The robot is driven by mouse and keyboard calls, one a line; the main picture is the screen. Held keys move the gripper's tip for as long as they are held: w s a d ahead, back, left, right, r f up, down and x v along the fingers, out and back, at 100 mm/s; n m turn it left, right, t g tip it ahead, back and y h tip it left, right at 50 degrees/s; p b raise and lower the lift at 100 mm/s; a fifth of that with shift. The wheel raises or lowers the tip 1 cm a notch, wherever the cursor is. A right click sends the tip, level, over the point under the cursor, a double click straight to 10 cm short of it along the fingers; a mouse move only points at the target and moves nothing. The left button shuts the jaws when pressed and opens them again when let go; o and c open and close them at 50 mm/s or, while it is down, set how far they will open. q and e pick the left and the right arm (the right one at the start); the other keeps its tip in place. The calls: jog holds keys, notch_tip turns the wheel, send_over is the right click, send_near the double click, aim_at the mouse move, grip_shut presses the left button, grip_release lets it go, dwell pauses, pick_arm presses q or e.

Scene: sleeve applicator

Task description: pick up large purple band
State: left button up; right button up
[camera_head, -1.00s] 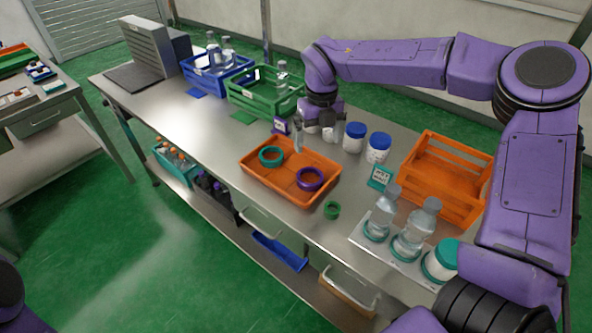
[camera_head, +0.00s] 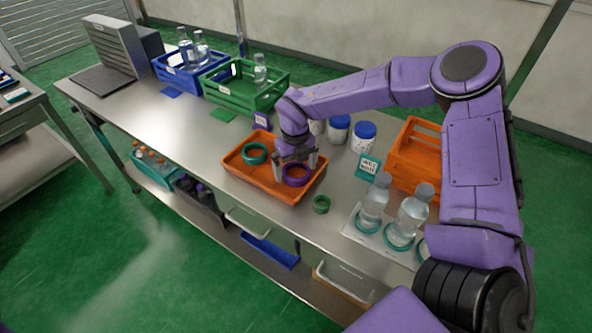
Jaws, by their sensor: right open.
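The large purple band (camera_head: 296,179) lies in the right part of the orange tray (camera_head: 248,179). A teal band (camera_head: 254,153) lies in the tray's left part. My right gripper (camera_head: 297,163) is open and points down over the purple band, close above it. The gripper hides the band's far edge, and I cannot tell whether the fingers touch it. My left gripper does not show.
A small green band (camera_head: 321,204) lies on the table right of the tray. Bottles with teal bands (camera_head: 373,203) stand at the front right. Blue-lidded jars (camera_head: 363,137), an orange crate (camera_head: 413,156), a green crate (camera_head: 246,90) and a blue crate (camera_head: 190,70) stand behind.

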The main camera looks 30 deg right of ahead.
jog(key=shift+w+f, duration=0.1)
jog(key=shift+f, duration=0.2)
jog(key=c, duration=0.9)
jog(key=shift+r, duration=0.1)
jog(key=shift+r, duration=0.55)
jog(key=s+a+r+b, duration=0.1)
jog(key=s+a+r, duration=0.1)
jog(key=s+r, duration=0.2)
jog(key=s+a+r+b, duration=0.2)
jog(key=s+a+r, duration=0.1)
jog(key=r, duration=0.1)
jog(key=s+a+r+b, duration=0.1)
jog(key=s+a+r, duration=0.2)
jog(key=s+r, duration=0.1)
jog(key=shift+s+b, duration=0.35)
jog(key=shift+b, duration=0.05)
